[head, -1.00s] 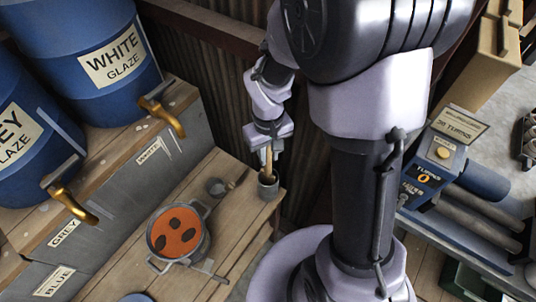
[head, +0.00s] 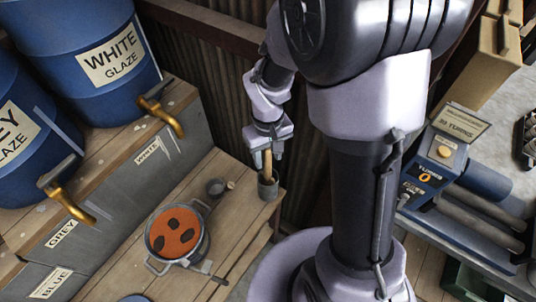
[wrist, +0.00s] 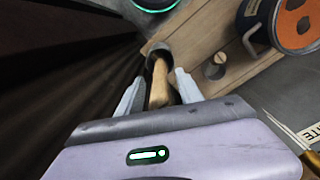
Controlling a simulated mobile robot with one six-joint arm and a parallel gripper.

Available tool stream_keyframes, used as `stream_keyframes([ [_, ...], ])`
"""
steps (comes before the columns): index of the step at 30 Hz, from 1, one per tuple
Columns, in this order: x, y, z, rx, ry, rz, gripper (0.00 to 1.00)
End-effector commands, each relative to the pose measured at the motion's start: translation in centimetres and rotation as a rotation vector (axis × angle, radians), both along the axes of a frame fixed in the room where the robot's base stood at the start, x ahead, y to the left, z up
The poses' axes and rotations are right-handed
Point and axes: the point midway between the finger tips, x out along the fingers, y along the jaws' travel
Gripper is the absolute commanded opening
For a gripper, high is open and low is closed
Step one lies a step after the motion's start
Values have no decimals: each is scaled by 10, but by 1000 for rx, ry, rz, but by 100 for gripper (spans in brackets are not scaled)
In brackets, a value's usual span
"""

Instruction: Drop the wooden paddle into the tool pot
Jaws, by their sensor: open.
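The wooden paddle (head: 267,162) stands nearly upright with its lower end inside the grey tool pot (head: 268,190), at the front right end of the wooden bench. In the wrist view the paddle (wrist: 159,84) runs between my fingers into the dark mouth of the pot (wrist: 155,47). My gripper (head: 266,155) is just above the pot. In the wrist view my gripper (wrist: 158,88) is open, with a finger on each side of the paddle and gaps beside it. The paddle's lower end is hidden in the pot.
A pot of orange glaze (head: 177,233) and a small grey cup (head: 216,187) stand on the bench to the left. Blue barrels with brass taps (head: 163,117) stand on a higher ledge. A corrugated wall (head: 215,80) is close behind my arm.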

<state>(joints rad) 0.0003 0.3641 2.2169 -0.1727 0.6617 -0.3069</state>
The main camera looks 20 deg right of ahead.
Motion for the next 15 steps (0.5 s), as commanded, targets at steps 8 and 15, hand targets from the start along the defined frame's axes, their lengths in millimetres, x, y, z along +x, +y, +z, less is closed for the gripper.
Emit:
stream_keyframes([
  [8, 2, 0, 58, 0, -5, 1, 43],
  [15, 1, 0, 118, 0, -2, -1, 43],
])
